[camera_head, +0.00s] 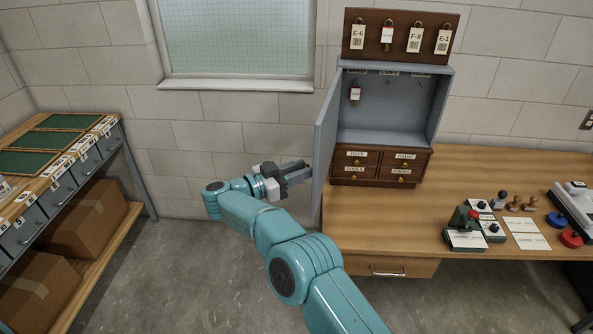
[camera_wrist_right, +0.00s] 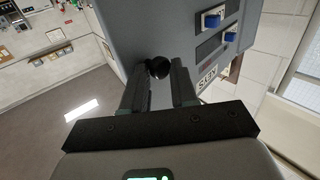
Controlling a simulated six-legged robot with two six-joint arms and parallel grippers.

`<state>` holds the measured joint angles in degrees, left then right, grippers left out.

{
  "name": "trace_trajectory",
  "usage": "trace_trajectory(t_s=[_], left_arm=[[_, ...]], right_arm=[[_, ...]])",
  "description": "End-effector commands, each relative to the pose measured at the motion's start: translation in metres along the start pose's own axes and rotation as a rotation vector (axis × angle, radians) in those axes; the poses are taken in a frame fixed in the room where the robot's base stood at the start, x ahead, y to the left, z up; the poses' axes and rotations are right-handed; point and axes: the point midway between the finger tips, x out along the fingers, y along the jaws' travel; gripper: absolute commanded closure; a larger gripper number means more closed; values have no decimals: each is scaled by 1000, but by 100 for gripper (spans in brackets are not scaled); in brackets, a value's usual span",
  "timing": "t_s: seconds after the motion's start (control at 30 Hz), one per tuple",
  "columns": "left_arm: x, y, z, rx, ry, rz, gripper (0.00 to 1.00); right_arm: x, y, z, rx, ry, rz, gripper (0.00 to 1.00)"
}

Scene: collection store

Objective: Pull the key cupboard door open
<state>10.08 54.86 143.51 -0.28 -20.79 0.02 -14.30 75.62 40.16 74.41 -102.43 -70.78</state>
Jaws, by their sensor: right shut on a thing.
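The grey key cupboard (camera_head: 392,112) stands at the back of the wooden desk, on a small drawer unit. Its door (camera_head: 326,125) is swung open to the left and stands out toward me, so the inside shows. One tagged key (camera_head: 355,94) hangs inside. My right gripper (camera_head: 306,172) is at the door's outer face, near its lower free edge. In the right wrist view its two fingers are shut on the round black door knob (camera_wrist_right: 159,67), with the grey door (camera_wrist_right: 138,32) just behind it. My left gripper is in neither view.
The brown drawer unit (camera_head: 380,165) sits under the cupboard, and a key board (camera_head: 400,35) with several tags is above it. Stamps and cards (camera_head: 527,241) lie on the desk (camera_head: 480,165) at right. A shelf bench (camera_head: 60,185) stands at left, with clear floor between.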

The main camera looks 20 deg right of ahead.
Motion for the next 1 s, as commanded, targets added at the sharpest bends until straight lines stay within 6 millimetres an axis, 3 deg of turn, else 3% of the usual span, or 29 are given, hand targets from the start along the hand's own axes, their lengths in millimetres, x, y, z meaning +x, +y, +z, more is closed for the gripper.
trace_trajectory(t_s=[0.03, 0.47, 0.5, 0.53, 0.67, 0.73, 1.0], left_arm=[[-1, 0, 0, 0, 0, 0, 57], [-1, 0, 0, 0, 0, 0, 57], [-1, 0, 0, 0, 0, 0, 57], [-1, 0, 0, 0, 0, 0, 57], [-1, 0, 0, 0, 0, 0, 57], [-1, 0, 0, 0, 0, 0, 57], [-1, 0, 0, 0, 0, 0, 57]], right_arm=[[11, -5, -11, 23, 12, -14, 100], [12, -4, -11, 24, 12, -12, 100], [11, -4, -11, 24, 12, -12, 59], [11, -4, -11, 24, 12, -12, 50], [10, -5, -10, 23, 12, -13, 42], [9, -5, -10, 22, 12, -14, 49], [8, -6, -9, 21, 12, -14, 49]])
